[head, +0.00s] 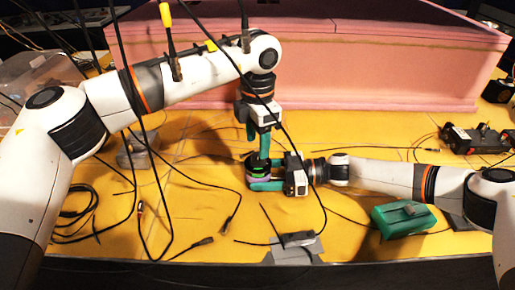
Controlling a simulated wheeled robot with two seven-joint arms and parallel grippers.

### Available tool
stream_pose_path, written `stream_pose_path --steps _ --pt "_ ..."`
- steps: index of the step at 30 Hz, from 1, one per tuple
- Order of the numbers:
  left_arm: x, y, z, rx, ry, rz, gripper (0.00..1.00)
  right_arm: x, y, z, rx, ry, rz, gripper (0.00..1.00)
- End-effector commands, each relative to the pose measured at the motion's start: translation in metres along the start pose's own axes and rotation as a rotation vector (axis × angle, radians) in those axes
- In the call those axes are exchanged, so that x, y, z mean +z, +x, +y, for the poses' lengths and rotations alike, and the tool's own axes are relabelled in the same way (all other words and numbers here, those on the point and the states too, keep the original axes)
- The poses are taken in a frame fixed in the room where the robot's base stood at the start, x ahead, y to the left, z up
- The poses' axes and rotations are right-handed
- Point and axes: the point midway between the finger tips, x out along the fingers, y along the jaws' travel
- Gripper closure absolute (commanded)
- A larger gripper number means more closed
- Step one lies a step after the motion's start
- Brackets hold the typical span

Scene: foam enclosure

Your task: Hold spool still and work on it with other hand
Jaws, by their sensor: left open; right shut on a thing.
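The spool (258,169) is a small dark cylinder with a green ring and a pale purplish band, standing on the yellow floor near the middle of the head view. My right gripper (262,175) reaches in from the right, low over the floor, and is shut on the spool with its teal fingers along the sides. My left gripper (259,147) points down from above, its teal fingers open, with the tips just over the spool's top. I cannot tell whether the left fingertips touch the spool.
A pink foam block (370,75) forms a wall behind. A green box (403,217) lies at the right, and a black device (474,138) beyond it. A grey piece (297,240) sits near the front edge. Black cables cross the floor, and some hang in front of my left arm.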

Motion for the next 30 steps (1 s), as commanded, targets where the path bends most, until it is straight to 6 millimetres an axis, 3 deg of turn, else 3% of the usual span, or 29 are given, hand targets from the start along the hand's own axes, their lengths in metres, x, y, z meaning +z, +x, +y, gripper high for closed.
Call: stream_pose_path --steps 6,12,26,27,30 --pt "0.000 -0.049 -0.001 -0.003 -0.002 0.001 0.48 0.000 0.000 0.000 0.000 0.001 0.000 0.55" --pt "-0.001 -0.076 -0.001 -0.001 0.000 0.001 0.48 0.000 0.000 0.000 0.000 0.000 0.000 0.55" --pt "0.000 -0.083 0.000 0.000 0.000 -0.001 0.48 0.000 0.000 0.000 0.000 0.000 0.000 0.55" --pt "0.000 -0.083 0.000 0.000 0.000 -0.001 0.48 0.000 0.000 0.000 0.000 0.000 0.000 0.41" --pt "0.000 -0.083 0.000 0.000 0.000 -0.001 0.48 0.000 0.000 0.000 0.000 0.000 0.000 0.25"
